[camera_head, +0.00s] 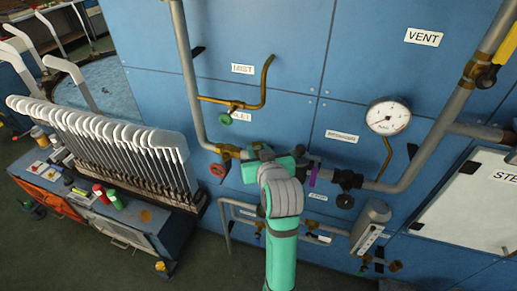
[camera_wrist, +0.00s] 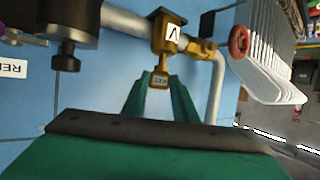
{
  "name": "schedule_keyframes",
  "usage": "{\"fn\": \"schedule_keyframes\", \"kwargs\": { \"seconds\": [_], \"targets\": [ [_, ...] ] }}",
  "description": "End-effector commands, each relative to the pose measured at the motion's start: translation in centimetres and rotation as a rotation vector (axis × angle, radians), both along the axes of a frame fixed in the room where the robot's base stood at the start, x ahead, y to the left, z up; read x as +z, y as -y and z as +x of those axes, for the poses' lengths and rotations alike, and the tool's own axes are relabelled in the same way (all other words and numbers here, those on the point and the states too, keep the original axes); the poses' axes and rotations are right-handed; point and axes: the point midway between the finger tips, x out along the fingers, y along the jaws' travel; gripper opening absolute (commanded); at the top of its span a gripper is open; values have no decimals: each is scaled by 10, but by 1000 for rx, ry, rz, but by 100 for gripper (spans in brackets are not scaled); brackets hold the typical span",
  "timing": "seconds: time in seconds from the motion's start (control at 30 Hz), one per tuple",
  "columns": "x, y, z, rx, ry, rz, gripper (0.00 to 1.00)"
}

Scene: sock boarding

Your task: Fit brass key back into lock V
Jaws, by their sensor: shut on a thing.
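The lock V (camera_wrist: 172,33) is a brass block with a white V label on the pipe, at the upper middle of the wrist view. My gripper (camera_wrist: 161,78) has its green fingers shut on the brass key (camera_wrist: 160,80), just below the lock in that view. The key's head shows between the fingertips, and its far end points at the lock. I cannot tell whether the key is inside the lock or only close to it. In the head view my teal arm and gripper (camera_head: 268,152) reach the pipe run at the middle and cover the key.
A red handwheel (camera_wrist: 239,40) is right of the lock in the wrist view. A black valve part (camera_wrist: 68,25) is at left. In the head view, a pressure gauge (camera_head: 388,116) is to the right, and a rack of white sock boards (camera_head: 120,145) stands at left.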

Motion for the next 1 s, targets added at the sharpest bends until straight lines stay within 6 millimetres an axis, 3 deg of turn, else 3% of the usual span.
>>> {"fn": "schedule_keyframes", "kwargs": {
  "seconds": [1.0],
  "targets": [
    [-22, 0, 0, 0, 0, 0, 0]
  ]
}}
